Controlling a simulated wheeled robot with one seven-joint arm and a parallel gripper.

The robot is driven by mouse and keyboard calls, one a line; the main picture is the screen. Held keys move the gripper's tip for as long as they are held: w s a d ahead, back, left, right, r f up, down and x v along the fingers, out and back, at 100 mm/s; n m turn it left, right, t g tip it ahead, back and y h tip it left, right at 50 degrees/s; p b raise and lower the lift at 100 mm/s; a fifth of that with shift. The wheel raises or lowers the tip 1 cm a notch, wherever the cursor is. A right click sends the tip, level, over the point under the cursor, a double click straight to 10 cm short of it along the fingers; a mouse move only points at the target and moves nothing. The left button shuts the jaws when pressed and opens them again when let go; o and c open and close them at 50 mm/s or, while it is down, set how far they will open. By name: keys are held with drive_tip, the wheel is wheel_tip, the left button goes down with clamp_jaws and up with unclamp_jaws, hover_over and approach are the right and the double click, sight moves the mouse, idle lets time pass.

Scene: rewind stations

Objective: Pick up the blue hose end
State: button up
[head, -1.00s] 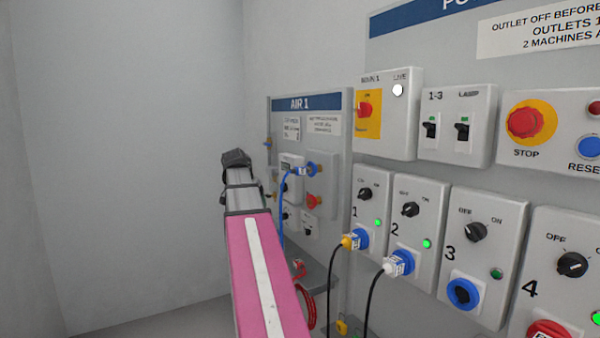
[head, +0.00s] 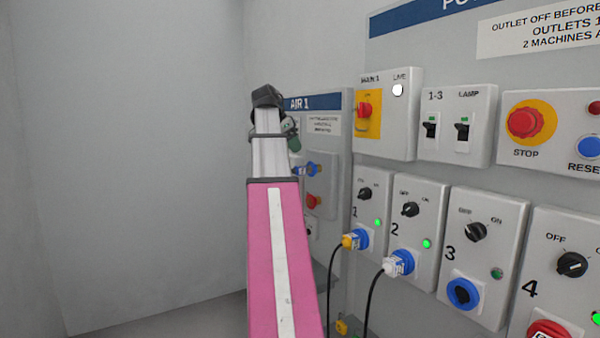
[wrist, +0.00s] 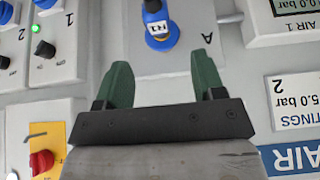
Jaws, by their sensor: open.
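The blue hose end (head: 299,170) with a white label sits at the blue port on the AIR 1 panel in the head view. In the wrist view, which is upside down, the blue hose end (wrist: 155,12) is at the top middle, at the blue port marked A. My gripper (wrist: 160,75) is open and empty. Its two green fingers point toward the hose end, which lies beyond the fingertips and between their lines. In the head view my gripper (head: 290,134) is partly hidden by my arm, above the hose end. My arm hides the hanging hose.
A red fitting (head: 312,202) sits below the blue port. To the right are the yellow MAIN 1 switch (head: 369,112) and outlet boxes with a yellow plug (head: 349,241) and a white plug (head: 393,267) on black cables. Open floor and bare wall lie left.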

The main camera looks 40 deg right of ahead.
sight(301, 166)
drive_tip(key=x, duration=0.8)
drive_tip(key=shift+s+d+f, duration=0.1)
drive_tip(key=shift+f, duration=0.3)
drive_tip(key=shift+c, duration=0.3)
drive_tip(key=c, duration=1)
